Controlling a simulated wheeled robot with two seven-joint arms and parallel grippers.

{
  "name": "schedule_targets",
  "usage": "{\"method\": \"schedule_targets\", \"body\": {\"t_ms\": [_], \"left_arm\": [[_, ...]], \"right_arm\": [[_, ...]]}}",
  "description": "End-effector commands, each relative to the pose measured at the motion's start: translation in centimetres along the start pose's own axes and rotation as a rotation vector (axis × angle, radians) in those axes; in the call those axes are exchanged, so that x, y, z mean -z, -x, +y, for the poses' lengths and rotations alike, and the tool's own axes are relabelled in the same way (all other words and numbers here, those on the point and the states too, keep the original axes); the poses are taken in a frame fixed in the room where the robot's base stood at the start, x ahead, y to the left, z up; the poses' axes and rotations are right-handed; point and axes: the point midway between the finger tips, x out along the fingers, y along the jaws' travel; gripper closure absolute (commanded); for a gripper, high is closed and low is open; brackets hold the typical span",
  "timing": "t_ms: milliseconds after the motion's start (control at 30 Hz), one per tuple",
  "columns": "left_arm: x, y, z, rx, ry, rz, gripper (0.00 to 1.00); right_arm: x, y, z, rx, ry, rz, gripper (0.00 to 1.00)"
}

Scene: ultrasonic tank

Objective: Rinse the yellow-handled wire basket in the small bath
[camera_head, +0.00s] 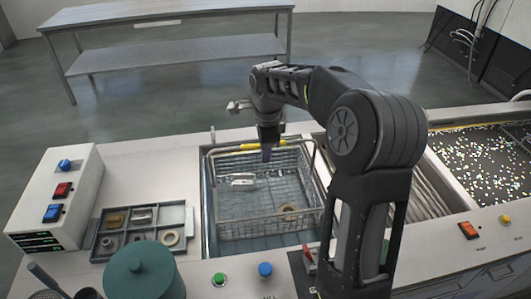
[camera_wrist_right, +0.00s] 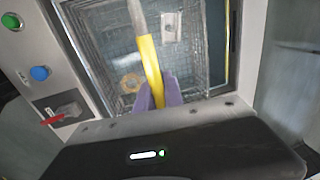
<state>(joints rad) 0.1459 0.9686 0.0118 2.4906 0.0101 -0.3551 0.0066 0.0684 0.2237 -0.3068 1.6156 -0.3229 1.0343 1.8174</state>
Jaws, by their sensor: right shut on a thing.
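The wire basket (camera_head: 225,222) sits inside the small bath (camera_head: 208,240) in the middle of the counter. Its yellow handle (camera_head: 236,147) runs along the basket's far side in the head view and shows as a yellow bar (camera_wrist_right: 148,62) in the right wrist view. My right gripper (camera_head: 266,153) is shut on the yellow handle; its purple fingertips (camera_wrist_right: 160,92) sit on either side of the bar. A pale block (camera_head: 243,181) and a tan ring (camera_head: 288,212) lie in the basket. How deep the basket sits in liquid I cannot tell. My left gripper is not in view.
A grey parts tray (camera_head: 112,255) and a control box with buttons (camera_head: 58,200) stand left of the bath. A teal round container (camera_head: 142,270) is at the front left. A speckled larger tank (camera_head: 478,160) is at the right.

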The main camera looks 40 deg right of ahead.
Motion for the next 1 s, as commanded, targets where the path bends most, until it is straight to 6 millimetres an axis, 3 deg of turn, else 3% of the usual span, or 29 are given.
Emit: {"method": "schedule_targets", "body": {"t_ms": [33,700,1000], "left_arm": [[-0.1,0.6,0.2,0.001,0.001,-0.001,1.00],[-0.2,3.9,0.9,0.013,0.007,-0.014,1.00],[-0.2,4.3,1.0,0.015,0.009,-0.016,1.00]], "right_arm": [[0.0,0.9,-0.2,0.005,0.000,-0.001,1.00],[-0.1,5.9,-1.1,0.004,0.000,-0.002,1.00],[0.0,6.7,-1.2,0.004,0.000,-0.001,1.00]]}}
